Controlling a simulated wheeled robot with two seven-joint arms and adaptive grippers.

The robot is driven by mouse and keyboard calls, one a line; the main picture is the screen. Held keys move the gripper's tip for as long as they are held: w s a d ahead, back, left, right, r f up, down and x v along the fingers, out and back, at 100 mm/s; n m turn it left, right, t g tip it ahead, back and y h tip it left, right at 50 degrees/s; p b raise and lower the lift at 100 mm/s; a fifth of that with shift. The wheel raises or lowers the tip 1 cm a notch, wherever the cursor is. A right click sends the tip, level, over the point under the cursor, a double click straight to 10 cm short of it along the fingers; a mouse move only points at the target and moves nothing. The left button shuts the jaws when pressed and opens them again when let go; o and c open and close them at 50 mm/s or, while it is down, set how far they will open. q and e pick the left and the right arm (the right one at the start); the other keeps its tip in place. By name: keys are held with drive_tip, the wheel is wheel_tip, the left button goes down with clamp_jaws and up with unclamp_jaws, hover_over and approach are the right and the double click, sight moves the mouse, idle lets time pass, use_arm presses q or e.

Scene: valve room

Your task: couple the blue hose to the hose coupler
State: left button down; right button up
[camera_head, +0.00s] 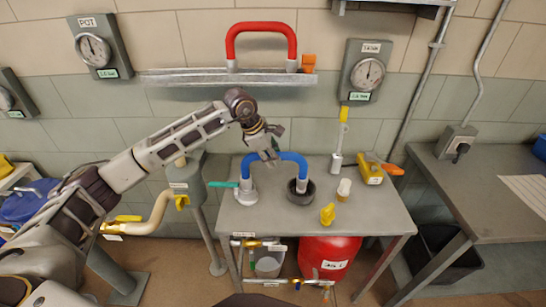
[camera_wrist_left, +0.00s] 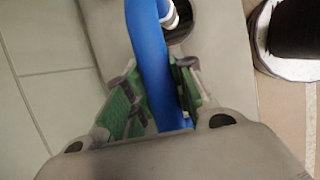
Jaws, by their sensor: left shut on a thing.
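The blue hose (camera_head: 281,156) is an upside-down U over the grey table (camera_head: 350,205). Its right end, with a metal ferrule, is at a dark round cup (camera_head: 301,190). Its left end is at a pale round fitting with a teal lever (camera_head: 245,191), which looks like the hose coupler; whether that end is seated cannot be told. My left gripper (camera_head: 269,155) is shut on the hose near the top of its arch. In the left wrist view the hose (camera_wrist_left: 150,60) runs between green finger pads (camera_wrist_left: 158,102). My right gripper is not in view.
On the table stand a yellow object (camera_head: 327,214), a small white-capped cup (camera_head: 344,189) and a yellow box (camera_head: 370,172). A red hose (camera_head: 261,30) arches over the wall shelf (camera_head: 220,78). A red tank (camera_head: 328,257) and pipes are under the table. The front right tabletop is clear.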

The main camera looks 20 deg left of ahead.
use_arm(q)
drive_tip(key=shift+f+b, duration=0.45)
drive_tip(key=shift+f, duration=0.05)
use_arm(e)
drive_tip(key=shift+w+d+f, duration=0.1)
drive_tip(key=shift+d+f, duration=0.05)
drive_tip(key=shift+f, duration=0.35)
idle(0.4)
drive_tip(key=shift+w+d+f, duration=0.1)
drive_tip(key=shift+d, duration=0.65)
use_arm(q)
drive_tip(key=shift+f, duration=0.15)
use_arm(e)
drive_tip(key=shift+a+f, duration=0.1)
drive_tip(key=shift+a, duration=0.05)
use_arm(q)
drive_tip(key=shift+f+b, duration=0.2)
drive_tip(key=shift+b, duration=0.2)
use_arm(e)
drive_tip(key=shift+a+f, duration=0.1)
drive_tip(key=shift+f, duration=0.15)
use_arm(q)
drive_tip(key=c, duration=1.1)
unclamp_jaws()
